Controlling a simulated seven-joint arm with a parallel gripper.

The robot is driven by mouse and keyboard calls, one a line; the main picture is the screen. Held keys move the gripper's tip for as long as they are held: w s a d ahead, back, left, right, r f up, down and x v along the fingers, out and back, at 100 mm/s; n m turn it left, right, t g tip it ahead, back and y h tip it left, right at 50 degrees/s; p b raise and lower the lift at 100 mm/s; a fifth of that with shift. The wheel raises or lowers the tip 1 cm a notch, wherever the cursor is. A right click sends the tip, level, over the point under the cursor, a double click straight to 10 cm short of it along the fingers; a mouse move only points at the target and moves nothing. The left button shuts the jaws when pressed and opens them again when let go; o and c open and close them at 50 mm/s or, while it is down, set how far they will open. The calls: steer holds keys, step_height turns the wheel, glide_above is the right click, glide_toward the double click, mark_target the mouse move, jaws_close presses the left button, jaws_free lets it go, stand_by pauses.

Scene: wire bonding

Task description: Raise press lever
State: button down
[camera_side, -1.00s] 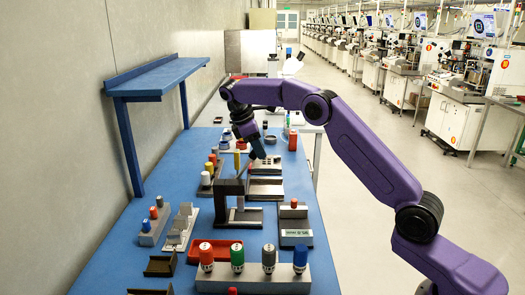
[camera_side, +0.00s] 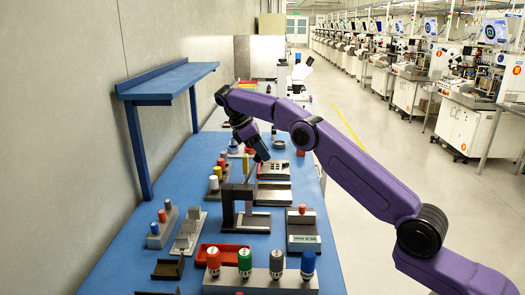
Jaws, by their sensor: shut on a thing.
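The press (camera_side: 228,212) is a dark upright frame on a flat dark base, standing mid-bench. Its lever (camera_side: 251,174) is a thin bar that slants up and to the right from the top of the frame. My gripper (camera_side: 259,160) is above and behind the press, tilted down, and is shut on the upper end of the lever. The fingertips are small and dark here, so the exact grip is hard to see. A light grey block stands under the press arm.
A grey rack (camera_side: 270,279) with several coloured-capped bottles stands in front, beside a red tray (camera_side: 222,250). A fixture with a red-topped post (camera_side: 302,210) is right of the press. A blue shelf (camera_side: 168,80) overhangs the left.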

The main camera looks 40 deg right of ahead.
steer(key=c, duration=0.9)
jaws_free()
steer(key=shift+s+d, duration=0.1)
